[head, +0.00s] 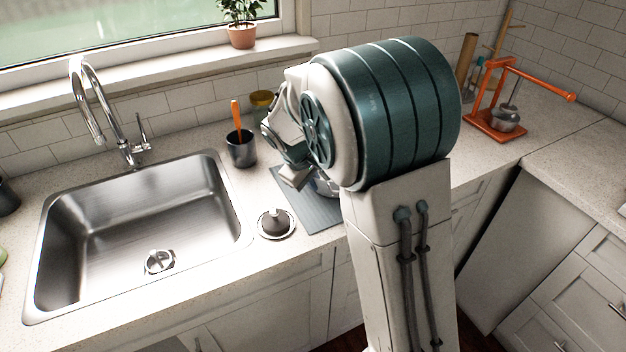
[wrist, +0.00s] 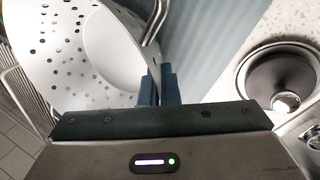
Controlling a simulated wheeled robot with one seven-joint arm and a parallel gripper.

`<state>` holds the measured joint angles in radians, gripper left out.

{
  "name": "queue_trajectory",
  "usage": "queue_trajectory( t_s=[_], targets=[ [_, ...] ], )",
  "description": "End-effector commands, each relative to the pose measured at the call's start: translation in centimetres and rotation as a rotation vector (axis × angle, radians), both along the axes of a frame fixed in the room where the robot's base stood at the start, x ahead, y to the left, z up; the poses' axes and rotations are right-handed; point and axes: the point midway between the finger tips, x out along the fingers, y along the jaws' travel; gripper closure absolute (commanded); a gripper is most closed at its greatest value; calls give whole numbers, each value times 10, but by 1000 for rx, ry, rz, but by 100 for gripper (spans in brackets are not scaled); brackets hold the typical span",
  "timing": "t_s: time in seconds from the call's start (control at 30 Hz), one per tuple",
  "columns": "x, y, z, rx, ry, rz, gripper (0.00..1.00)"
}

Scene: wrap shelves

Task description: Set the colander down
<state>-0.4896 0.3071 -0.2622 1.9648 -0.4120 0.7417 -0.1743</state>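The colander (wrist: 62,50) is white with round holes and fills the upper left of the wrist view. A grey-blue ribbed mat (wrist: 205,38) lies beside and below the colander. The mat also shows on the counter in the head view (head: 296,204). There my arm hides most of the colander and the fingertips. I cannot tell whether the colander's base touches the mat.
A round dark-topped strainer or plug (head: 276,223) sits between the mat and the sink (head: 140,225). A dark cup with an orange utensil (head: 241,150) and a yellow-lidded jar (head: 262,103) stand behind. An orange press (head: 495,105) stands at the right. A wire rack (wrist: 22,85) edges the wrist view.

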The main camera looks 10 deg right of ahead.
Motion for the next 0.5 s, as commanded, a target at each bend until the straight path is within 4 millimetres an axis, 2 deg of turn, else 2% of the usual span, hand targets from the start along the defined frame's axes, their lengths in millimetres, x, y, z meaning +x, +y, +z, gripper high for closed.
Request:
queue_trajectory(
  t_s=[0.27, 0.3, 0.33, 0.5],
  targets=[
    [0, 0, -4, 0, -1, 0, 100],
    [0, 0, -2, 1, -1, 0, 87],
    [0, 0, -2, 1, -1, 0, 78],
    [0, 0, -2, 0, 0, 0, 76]
  ],
)
